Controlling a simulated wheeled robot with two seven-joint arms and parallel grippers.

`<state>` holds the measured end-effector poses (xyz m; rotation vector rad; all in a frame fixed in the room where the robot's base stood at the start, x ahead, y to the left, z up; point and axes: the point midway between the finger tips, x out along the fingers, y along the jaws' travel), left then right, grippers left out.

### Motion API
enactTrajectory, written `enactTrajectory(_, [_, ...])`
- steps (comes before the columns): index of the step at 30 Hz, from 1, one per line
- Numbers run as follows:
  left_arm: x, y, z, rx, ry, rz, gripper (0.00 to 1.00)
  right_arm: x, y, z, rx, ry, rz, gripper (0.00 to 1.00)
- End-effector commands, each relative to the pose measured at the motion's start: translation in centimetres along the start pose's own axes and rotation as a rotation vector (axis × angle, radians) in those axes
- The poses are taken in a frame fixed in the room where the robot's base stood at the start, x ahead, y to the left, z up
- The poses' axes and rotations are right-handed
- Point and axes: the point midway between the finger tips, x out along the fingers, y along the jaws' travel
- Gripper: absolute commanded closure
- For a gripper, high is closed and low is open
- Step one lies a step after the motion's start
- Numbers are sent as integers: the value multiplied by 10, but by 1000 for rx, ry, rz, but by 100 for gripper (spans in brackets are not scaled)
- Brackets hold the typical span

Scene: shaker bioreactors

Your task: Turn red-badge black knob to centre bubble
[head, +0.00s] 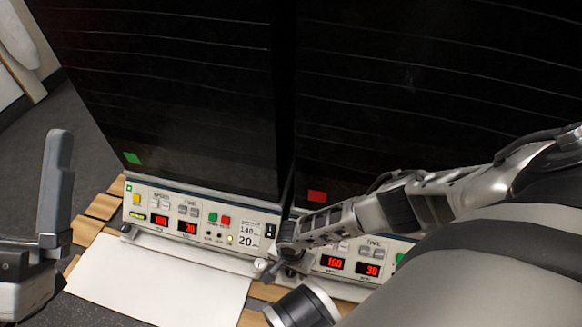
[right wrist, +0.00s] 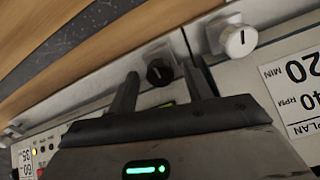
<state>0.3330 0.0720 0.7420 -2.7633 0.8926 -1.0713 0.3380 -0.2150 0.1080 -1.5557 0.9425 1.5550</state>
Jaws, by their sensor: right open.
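The red badge (head: 317,196) is on the dark front of the right-hand shaker. My right gripper (head: 288,262) is at the left end of that shaker's control panel (head: 367,254). In the right wrist view, the open right gripper (right wrist: 160,86) has a black knob (right wrist: 160,72) in line with the gap between its fingers. I cannot tell whether the fingers touch it. A yellow-green sliver (right wrist: 168,103) shows below the knob, mostly hidden; I cannot make out a bubble. A grey part of my left gripper (head: 55,185) shows at the left edge; its jaws are unclear.
A white knob (right wrist: 238,40) sits to the right of the black one. The green-badge shaker (head: 132,158) stands on the left, with its panel (head: 205,221) close to my right gripper. A white board (head: 155,275) lies in front of it.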

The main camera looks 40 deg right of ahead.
Motion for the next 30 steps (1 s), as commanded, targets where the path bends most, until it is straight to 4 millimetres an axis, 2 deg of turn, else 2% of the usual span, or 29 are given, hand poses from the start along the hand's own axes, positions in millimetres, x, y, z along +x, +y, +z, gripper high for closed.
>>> enactTrajectory(6, [0,0,-1,3,2,1,0,0,0,0,0,0,-1,50])
enactTrajectory(8, [0,0,-1,3,2,1,0,0,0,0,0,-1,-1,64])
enactTrajectory(11, [0,0,-1,2,2,1,0,0,0,0,0,-1,-1,92])
enactTrajectory(12, [0,0,-1,2,2,1,0,0,0,0,0,-1,0,95])
enactTrajectory(23, [3,-2,0,-31,-27,-5,0,-2,0,2,-27,-4,0,94])
enactTrajectory(30, [-6,-5,26,-182,-190,-72,0,-2,1,4,-121,-7,2,95])
